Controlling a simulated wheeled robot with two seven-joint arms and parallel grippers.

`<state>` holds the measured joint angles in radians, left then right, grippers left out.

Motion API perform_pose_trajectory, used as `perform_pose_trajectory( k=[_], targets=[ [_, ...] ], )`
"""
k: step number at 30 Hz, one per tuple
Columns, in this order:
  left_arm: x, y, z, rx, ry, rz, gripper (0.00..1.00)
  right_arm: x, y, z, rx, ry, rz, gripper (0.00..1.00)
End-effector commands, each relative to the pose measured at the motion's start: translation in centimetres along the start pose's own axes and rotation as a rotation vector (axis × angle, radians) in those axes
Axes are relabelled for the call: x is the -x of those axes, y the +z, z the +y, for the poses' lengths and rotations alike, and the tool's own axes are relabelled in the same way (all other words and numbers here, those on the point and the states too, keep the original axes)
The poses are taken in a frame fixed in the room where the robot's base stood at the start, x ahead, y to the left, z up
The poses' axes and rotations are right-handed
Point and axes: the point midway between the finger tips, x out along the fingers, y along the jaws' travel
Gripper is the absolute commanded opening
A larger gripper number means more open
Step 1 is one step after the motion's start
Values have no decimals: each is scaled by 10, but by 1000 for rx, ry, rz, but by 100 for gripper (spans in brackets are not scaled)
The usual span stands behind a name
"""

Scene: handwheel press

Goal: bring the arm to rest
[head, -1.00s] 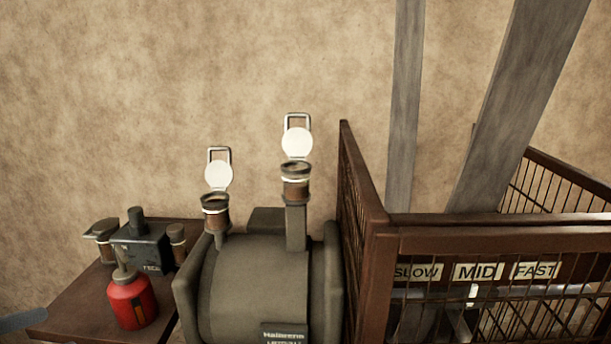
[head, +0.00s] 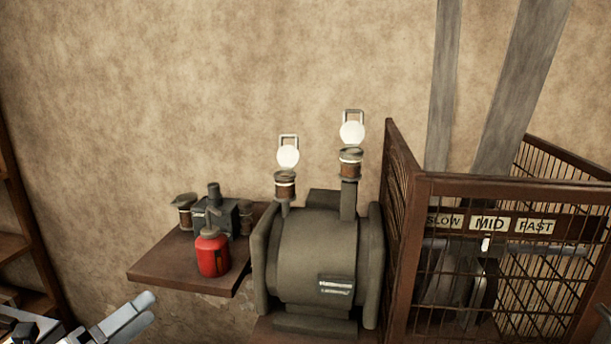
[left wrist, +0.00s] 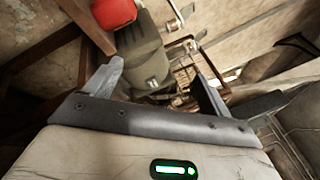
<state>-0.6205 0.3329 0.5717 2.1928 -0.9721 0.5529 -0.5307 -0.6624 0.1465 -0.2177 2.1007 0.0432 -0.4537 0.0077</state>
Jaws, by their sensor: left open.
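My left gripper (head: 141,309) shows at the lower left of the head view, in front of and below the small wooden shelf (head: 180,277). Its two fingers point up and to the right. In the left wrist view its fingers (left wrist: 160,88) stand wide apart with nothing held between them. The red oil can (head: 212,255) stands on the shelf, and its red body also shows at the top of the left wrist view (left wrist: 114,12). The gripper looks clear of the can and shelf.
The grey-green machine housing (head: 318,255) with two lidded cups stands right of the shelf. A brown mesh cage (head: 400,215) labelled SLOW, MID, FAST encloses belts at the right. A wooden rack (head: 22,220) stands at the far left. Bare wall lies between rack and shelf.

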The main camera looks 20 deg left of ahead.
Motion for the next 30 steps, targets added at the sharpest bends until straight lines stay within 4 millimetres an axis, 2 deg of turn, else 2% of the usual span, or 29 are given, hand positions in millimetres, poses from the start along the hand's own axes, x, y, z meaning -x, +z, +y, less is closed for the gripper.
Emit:
perform_pose_trajectory(
  k=[2, 5, 6, 8, 9, 12, 15, 18, 22, 30],
  targets=[
    [-5, -14, 12, 270, 12, -86, 83, 0, 1, 0, 0, 0, -2, 44],
    [-10, -46, 38, 706, 74, -213, 83, 1, 2, 0, -1, 0, -5, 44],
    [-10, -68, 52, 919, 124, -269, 83, 1, 3, 0, -1, 0, -6, 44],
    [-8, -108, 72, 1214, 219, -339, 83, 2, 5, -1, -2, -1, -10, 44],
    [-6, -136, 81, 1386, 288, -377, 83, 2, 6, -1, -3, -1, -13, 44],
    [2, -202, 92, 1717, 463, -442, 83, 3, 8, -1, -3, -1, -16, 44],
    [11, -256, 90, 1936, 618, -480, 83, 3, 7, -1, -3, -1, -16, 44],
    [18, -290, 84, 2066, 728, -499, 83, 3, 7, -1, -3, -1, -16, 44],
    [23, -309, 79, 2134, 795, -510, 83, 3, 7, -1, -3, -1, -16, 44],
    [23, -311, 79, 2139, 801, -510, 83, 2, 6, -1, -3, -1, -13, 44]
  ],
)
